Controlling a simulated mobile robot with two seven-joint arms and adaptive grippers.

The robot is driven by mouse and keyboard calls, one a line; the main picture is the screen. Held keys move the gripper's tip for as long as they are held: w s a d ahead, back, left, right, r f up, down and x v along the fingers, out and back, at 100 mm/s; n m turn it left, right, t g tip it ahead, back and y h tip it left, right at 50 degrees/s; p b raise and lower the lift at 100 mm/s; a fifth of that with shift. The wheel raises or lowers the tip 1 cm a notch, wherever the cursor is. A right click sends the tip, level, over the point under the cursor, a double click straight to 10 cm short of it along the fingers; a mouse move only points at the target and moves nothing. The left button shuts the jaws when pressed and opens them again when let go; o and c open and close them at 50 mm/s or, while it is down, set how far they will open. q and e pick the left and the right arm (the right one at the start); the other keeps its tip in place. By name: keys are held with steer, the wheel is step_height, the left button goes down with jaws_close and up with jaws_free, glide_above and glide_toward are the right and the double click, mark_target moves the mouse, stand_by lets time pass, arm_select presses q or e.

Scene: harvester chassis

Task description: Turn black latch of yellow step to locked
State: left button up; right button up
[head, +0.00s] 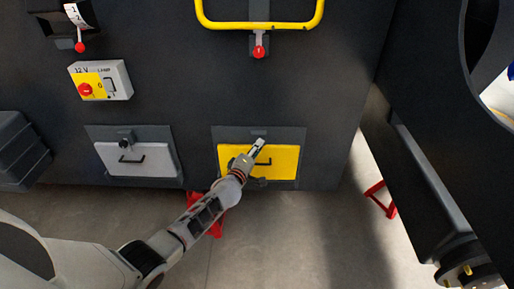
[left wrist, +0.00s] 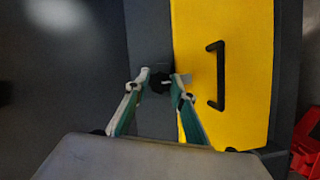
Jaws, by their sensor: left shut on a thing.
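The yellow step (head: 285,165) is a flat yellow panel with a black handle, set in a dark frame low on the chassis wall. It also shows in the left wrist view (left wrist: 240,50), with its handle to the right of my fingers. My left gripper (head: 259,143) is at the upper edge of the yellow panel. In the left wrist view my left gripper (left wrist: 162,76) has its fingers on either side of the black latch (left wrist: 160,84) and is shut on it. The fingers partly hide the latch, so its exact angle cannot be told. My right gripper is not in view.
A grey panel (head: 157,159) with a similar black knob and handle sits to the left. A yellow rail (head: 262,25) and red-tipped lever (head: 259,48) are above. A switch box (head: 101,81) is at upper left. Red stands (head: 379,199) are on the floor.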

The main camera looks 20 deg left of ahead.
arm_select(q)
steer(key=shift+f, duration=0.1)
steer(key=o, duration=1.1)
steer(key=shift+s, duration=0.1)
steer(key=s+a+r, duration=0.1)
steer(key=s, duration=1)
steer(key=shift+s+r, duration=0.2)
steer(key=shift+s, duration=0.15)
steer(key=s+d+f+m+g, duration=0.1)
steer(key=s+f+m, duration=0.3)
steer(key=s, duration=0.6)
steer(key=s+d+f+m+g, duration=0.1)
steer(key=s+f+m+g, duration=0.2)
steer(key=s+m, duration=0.5)
steer(key=s+d+f+m+g+h, duration=0.1)
steer(key=s+f+m, duration=0.4)
steer(key=s, duration=0.7)
steer(key=shift+d+m+g, duration=0.45)
steer(key=shift+m+g, duration=0.05)
steer(key=shift+m, duration=0.2)
